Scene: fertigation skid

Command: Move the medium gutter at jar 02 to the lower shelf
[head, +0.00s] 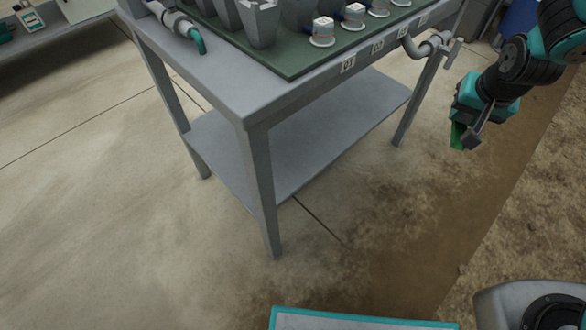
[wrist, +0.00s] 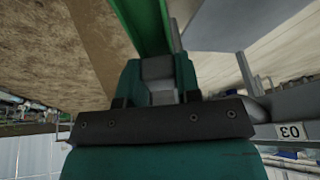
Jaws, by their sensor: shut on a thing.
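My gripper (head: 466,136) hangs at the right in the head view, out beyond the right end of the bench. It is shut on a green gutter (head: 457,134), which shows only as a short green piece there. In the wrist view the gutter (wrist: 143,25) is a long green channel running up from between the fingers (wrist: 158,80) and out of the frame. The lower shelf (head: 330,125) is a bare grey board under the bench, left of my gripper and apart from it. Small white jars (head: 323,31) stand along the bench's front edge above number labels.
The bench top (head: 225,80) carries a dark green mat with grey pots (head: 258,22). A bench leg (head: 262,190) stands at the shelf's near corner, another (head: 420,100) at the right. A grey pipe with a valve (head: 428,45) juts from the right end. The shelf's front is open.

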